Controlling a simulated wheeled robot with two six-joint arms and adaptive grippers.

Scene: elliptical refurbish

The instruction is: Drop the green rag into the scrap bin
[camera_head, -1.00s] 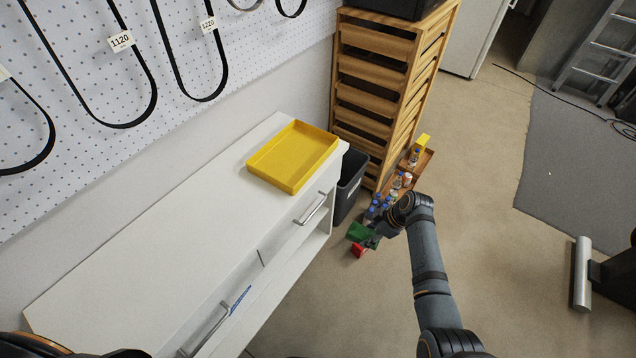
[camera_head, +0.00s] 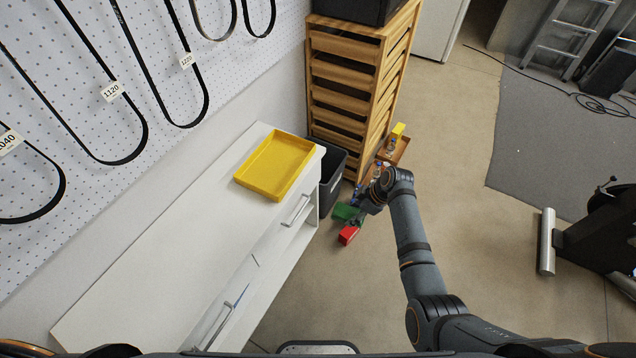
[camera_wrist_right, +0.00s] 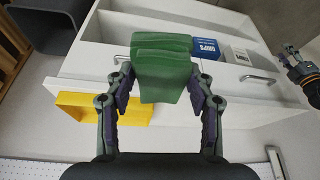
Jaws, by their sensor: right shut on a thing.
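The green rag (camera_head: 344,211) is pinched between the fingers of my right gripper (camera_head: 358,207). In the right wrist view the folded rag (camera_wrist_right: 163,72) hangs between both fingertips of the right gripper (camera_wrist_right: 163,85). The dark scrap bin (camera_head: 331,187) stands on the floor between the white cabinet and the wooden rack. The rag is in front of the bin and outside it. The bin's inside is mostly hidden in the head view. My left gripper (camera_wrist_right: 291,53) shows small at the right of the right wrist view; its jaws are unclear.
A white cabinet (camera_head: 170,250) with a yellow tray (camera_head: 274,166) on top stands left of the bin. The wooden rack (camera_head: 350,80) is behind it. A red item (camera_head: 348,235) and a low tray with bottles (camera_head: 398,153) are close by.

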